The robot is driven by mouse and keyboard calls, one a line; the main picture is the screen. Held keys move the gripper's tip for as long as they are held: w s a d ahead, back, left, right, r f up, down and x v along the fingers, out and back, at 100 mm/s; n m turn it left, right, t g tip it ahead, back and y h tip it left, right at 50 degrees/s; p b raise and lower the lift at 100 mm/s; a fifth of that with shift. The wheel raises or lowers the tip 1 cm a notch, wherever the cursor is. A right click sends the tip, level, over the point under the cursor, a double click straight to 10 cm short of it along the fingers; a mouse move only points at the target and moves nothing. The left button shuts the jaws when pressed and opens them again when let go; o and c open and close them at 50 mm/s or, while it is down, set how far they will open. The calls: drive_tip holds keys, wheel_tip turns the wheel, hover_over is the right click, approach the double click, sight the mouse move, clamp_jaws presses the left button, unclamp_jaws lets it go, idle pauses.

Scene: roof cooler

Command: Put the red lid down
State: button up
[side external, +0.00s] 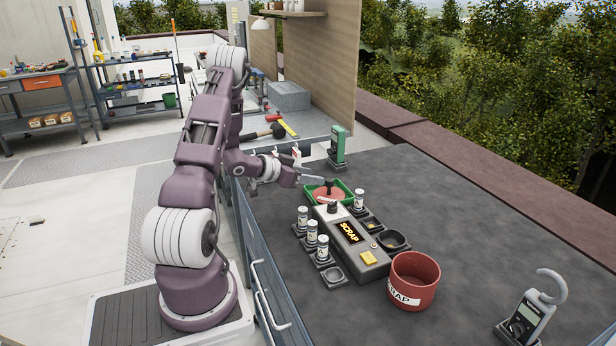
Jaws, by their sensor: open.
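The red lid (324,196) lies in a shallow green tray (347,187) behind the grey box. A dark upright knob (328,184) stands on the lid's middle. My gripper (322,180) is open, with its pale fingers at the knob, reaching in from the left. Whether the fingers touch the knob cannot be told from this view. Part of the tray's left side is hidden by the gripper.
A grey box marked SCRAP (352,252) stands in front of the tray, with several white-capped cylinders in holders (311,233) around it. A red bin (413,283) is at its right front. A green device (337,146) stands behind; a meter (528,318) stands front right.

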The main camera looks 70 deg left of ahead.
drive_tip(key=w+d+r+g+y, duration=0.1)
drive_tip(key=w+d+r, duration=0.15)
drive_tip(key=r, duration=0.35)
drive_tip(key=w+d+r+g+y, duration=0.1)
drive_tip(key=w+d+r+y, duration=0.15)
drive_tip(key=r, duration=0.35)
drive_tip(key=s+d+r+g, duration=0.1)
drive_tip(key=s+d+r, duration=0.1)
drive_tip(key=d+r, duration=0.35)
drive_tip(key=s+d+r+g, duration=0.1)
drive_tip(key=s+d+r, duration=0.15)
drive_tip(key=d, duration=0.55)
drive_tip(key=s+d+m+g+h, duration=0.2)
drive_tip(key=s+d+h, duration=0.4)
drive_tip(key=s+d, duration=1.4)
drive_tip(key=shift+s+d+g, duration=0.15)
drive_tip(key=shift+d+g, duration=0.15)
drive_tip(key=shift+g, duration=0.2)
